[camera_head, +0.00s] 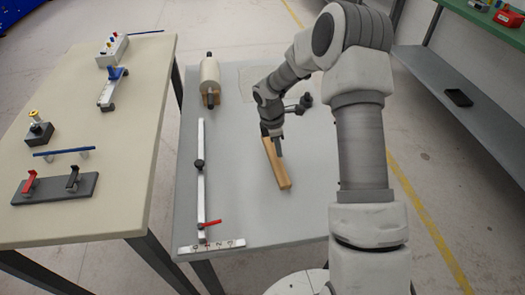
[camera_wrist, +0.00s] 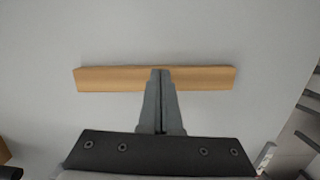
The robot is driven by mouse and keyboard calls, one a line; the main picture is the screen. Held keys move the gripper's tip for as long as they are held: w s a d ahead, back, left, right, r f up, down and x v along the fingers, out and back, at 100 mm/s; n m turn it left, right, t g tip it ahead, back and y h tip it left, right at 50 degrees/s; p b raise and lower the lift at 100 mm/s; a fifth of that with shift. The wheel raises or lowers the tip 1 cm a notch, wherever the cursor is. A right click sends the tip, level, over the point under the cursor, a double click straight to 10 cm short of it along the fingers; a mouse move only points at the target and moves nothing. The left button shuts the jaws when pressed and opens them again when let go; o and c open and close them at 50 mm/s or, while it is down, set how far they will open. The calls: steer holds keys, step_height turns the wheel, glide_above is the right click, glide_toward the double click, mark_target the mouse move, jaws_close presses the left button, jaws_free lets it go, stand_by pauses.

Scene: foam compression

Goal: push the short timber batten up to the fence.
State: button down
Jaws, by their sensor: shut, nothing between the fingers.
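The short timber batten (camera_head: 283,179) lies on the grey table, running nearly parallel to the fence, with bare table between them. It also shows in the wrist view (camera_wrist: 110,79), lying across the upper middle. The fence (camera_head: 201,150) is a long pale metal bar to the batten's left. My gripper (camera_head: 281,155) is shut and empty, pointing down at the batten's right side. In the wrist view the closed fingertips (camera_wrist: 161,72) overlap the middle of the batten. I cannot tell whether they touch it.
The fence carries a dark knob (camera_head: 199,164) and a red lever (camera_head: 211,223). A marked white plate (camera_head: 213,246) lies at its near end. A cream roller (camera_head: 210,80) stands at the far left of the table. The strip between batten and fence is clear.

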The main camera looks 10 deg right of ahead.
steer(key=shift+d+f+b, duration=0.15)
steer(key=shift+f+b, duration=0.15)
steer(key=shift+f, duration=0.5)
steer(key=shift+s, duration=0.1)
